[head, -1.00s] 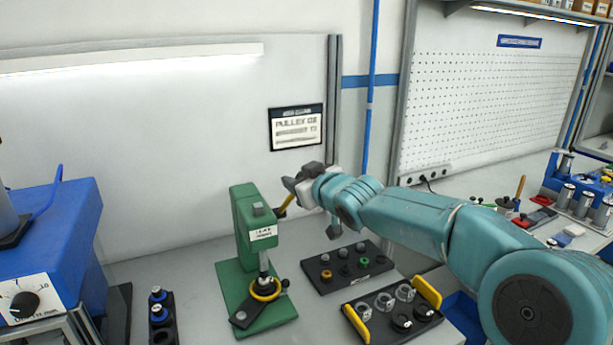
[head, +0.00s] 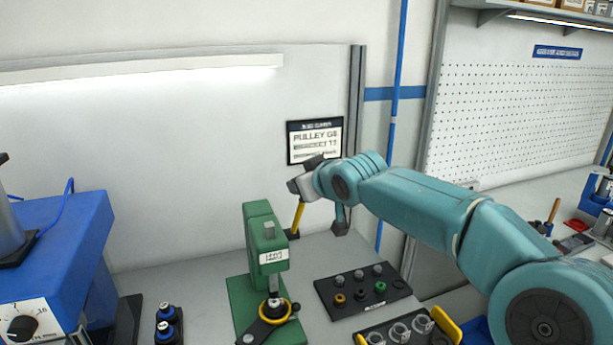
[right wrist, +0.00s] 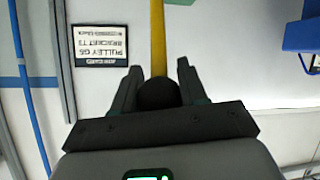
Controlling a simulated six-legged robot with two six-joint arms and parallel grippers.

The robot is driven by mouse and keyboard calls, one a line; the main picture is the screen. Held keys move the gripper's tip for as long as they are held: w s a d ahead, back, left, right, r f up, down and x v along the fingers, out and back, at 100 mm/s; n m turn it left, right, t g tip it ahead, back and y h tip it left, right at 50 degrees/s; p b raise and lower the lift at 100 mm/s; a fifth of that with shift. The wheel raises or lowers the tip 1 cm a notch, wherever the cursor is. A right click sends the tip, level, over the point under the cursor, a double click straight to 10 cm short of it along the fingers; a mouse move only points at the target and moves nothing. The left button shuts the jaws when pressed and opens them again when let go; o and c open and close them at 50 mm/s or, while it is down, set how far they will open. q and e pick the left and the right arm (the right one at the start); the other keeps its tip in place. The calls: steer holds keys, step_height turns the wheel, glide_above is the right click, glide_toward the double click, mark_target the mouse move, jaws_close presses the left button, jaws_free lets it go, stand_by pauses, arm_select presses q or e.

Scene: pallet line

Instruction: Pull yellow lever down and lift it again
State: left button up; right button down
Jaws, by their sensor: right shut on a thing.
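The yellow lever (head: 297,215) rises from the right side of the green press (head: 258,223), close to upright with a slight lean. Its black ball knob (right wrist: 158,93) shows in the right wrist view, with the yellow shaft (right wrist: 158,40) beyond it. My right gripper (head: 303,187) is shut on the knob at the lever's top, one finger on each side. The lever's lower end meets a dark hub beside the press. My left gripper is not in view.
A black tray of small parts (head: 325,285) lies right of the press, and a tray with yellow handles (head: 447,325) is nearer. A blue machine (head: 75,250) stands at the left. A sign (head: 315,140) hangs behind my right gripper.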

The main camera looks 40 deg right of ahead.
stand_by(0.5)
steer(key=c, duration=0.6)
jaws_free()
steer(key=shift+c, duration=0.2)
steer(key=shift+d, duration=0.1)
steer(key=b+v, duration=0.3)
steer(key=v, duration=1.3)
steer(key=shift+r, duration=0.2)
steer(key=shift+s, duration=0.1)
